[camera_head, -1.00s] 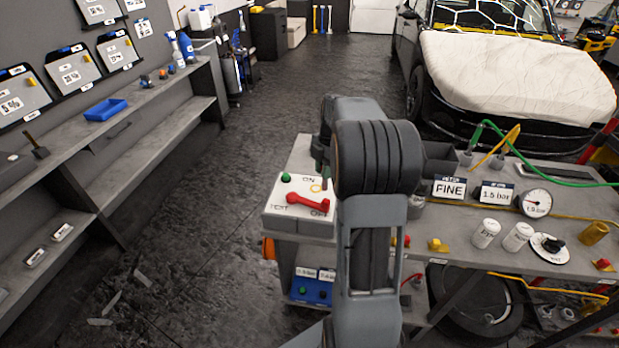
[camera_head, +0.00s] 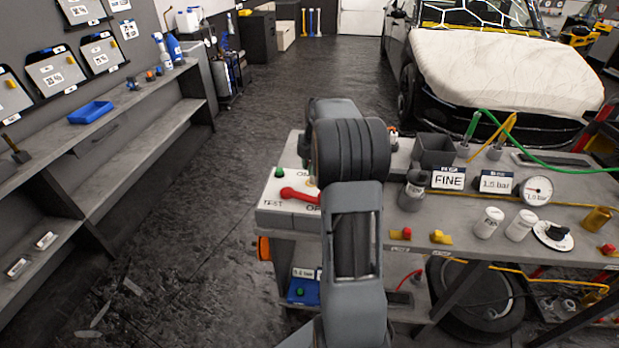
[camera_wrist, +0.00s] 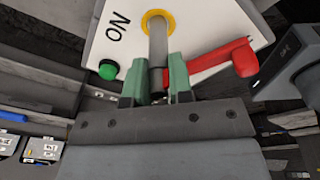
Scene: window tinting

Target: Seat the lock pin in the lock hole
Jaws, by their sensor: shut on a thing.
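The grey lock pin (camera_wrist: 157,45) stands between the green fingers of my gripper (camera_wrist: 157,82), which is shut on it. In the wrist view the pin's far end overlaps the yellow-ringed lock hole (camera_wrist: 148,18) on the white switch panel (camera_wrist: 195,22). I cannot tell whether the tip is inside the hole or just above it. A red lever (camera_wrist: 240,58) lies on the panel beside the right finger. In the head view my arm hides the gripper, the pin and most of the hole; the panel (camera_head: 268,204) and red lever (camera_head: 298,195) show to its left.
A green button (camera_wrist: 108,69) is on the panel, left of the pin. In the head view a dark cup (camera_head: 411,192), a FINE sign (camera_head: 448,179) and a gauge (camera_head: 538,189) stand right of my arm. The floor to the left is mostly clear.

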